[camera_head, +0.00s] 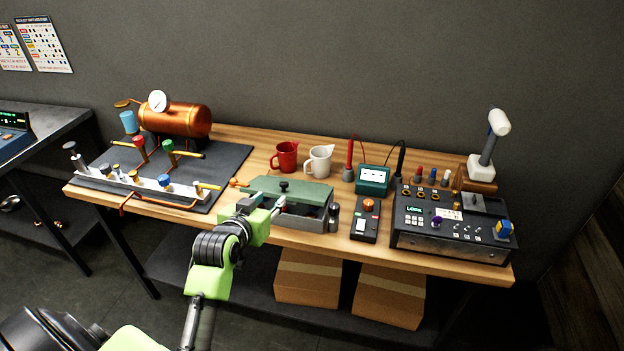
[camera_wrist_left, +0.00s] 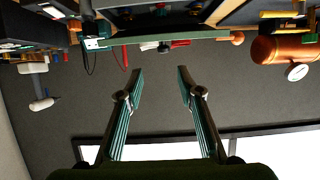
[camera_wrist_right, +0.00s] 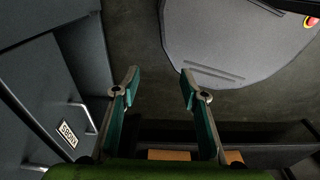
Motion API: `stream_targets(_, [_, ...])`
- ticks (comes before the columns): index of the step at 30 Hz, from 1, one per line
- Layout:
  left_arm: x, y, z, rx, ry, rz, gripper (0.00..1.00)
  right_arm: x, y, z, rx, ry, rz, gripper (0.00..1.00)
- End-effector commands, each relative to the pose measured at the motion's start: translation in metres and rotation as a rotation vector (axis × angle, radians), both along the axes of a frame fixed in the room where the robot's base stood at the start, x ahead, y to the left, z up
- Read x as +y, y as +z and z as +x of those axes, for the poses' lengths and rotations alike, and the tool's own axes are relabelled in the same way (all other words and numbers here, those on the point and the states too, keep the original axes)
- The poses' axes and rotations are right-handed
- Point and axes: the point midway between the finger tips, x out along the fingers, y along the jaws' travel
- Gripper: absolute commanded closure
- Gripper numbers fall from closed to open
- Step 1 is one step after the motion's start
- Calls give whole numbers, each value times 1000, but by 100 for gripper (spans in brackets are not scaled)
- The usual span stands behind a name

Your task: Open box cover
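The box (camera_head: 310,216) stands at the front middle of the wooden bench. Its green cover (camera_head: 300,190) lies shut on top and has a small black knob (camera_head: 284,186). My left gripper (camera_head: 264,204) is at the front left of the box in the head view and hides part of it. The head view does not tell whether it touches. In the left wrist view my left gripper (camera_wrist_left: 160,72) is open, with nothing between its fingers. My right gripper (camera_wrist_right: 159,73) is open and empty in the right wrist view, away from the bench top; it is out of the head view.
A copper boiler (camera_head: 176,119) and a valve manifold (camera_head: 135,184) stand left of the box. A red mug (camera_head: 286,157) and a white mug (camera_head: 319,161) stand behind it. A handheld meter (camera_head: 366,219) and a control unit (camera_head: 452,233) are to the right.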

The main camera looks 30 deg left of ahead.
Motion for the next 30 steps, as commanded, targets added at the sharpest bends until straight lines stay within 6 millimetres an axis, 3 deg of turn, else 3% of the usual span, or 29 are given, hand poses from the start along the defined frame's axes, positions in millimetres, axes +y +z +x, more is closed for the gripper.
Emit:
stream_targets(5, [4, 1, 9, -5, 3, 0, 66, 1, 4, -3, 3, 1, 1, 60])
stream_targets(12, [10, -12, 40, -5, 2, 0, 66, 5, 13, -10, 14, 3, 6, 60])
stream_targets(30, [28, -44, 112, -5, 0, 2, 66, -5, 31, -3, 4, 0, -5, 60])
